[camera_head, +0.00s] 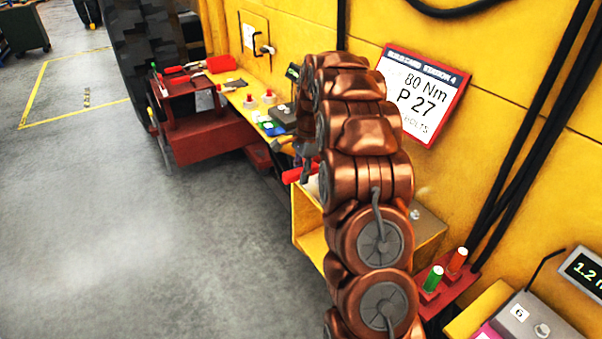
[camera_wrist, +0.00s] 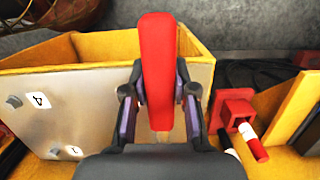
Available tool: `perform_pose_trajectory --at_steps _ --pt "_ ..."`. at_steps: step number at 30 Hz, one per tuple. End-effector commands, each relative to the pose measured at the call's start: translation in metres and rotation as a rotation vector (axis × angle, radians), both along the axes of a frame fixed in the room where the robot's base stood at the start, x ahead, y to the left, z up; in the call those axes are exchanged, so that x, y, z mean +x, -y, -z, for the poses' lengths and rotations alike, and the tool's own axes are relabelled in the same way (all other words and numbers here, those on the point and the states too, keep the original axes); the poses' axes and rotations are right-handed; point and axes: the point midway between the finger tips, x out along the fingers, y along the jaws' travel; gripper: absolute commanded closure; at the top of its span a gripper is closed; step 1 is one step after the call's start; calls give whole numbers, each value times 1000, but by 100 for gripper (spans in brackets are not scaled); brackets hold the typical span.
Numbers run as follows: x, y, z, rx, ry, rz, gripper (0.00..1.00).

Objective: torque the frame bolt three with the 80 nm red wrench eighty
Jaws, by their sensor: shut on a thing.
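My gripper (camera_wrist: 160,100) is shut on a red wrench handle (camera_wrist: 158,60), which stands up between its two fingers in the wrist view. The rest of the wrench is hidden below the fingers. In the head view my arm covers much of the gripper, and a bit of the red handle (camera_head: 293,175) shows at its left. A pale plate (camera_wrist: 105,95) marked 4 and 1 lies left of the gripper, with grey bolt heads (camera_wrist: 14,101) near the numbers. I cannot make out a number 3.
A yellow open-topped box (camera_head: 310,240) stands beside the plate. A red holder (camera_head: 455,293) with green- and orange-capped markers is at right, near a digital display (camera_head: 583,270). A sign (camera_head: 425,95) reads 80 Nm. A red cart (camera_head: 195,125) stands at the back; grey floor at left is clear.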

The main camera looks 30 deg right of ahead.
Motion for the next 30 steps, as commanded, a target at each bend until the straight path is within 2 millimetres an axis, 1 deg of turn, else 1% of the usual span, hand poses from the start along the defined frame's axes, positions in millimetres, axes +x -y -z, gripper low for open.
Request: perform_pose_trajectory --at_steps 22,30 --pt "-17 0 1 1 -1 -79 100" --pt "-20 0 1 2 -1 -93 100"
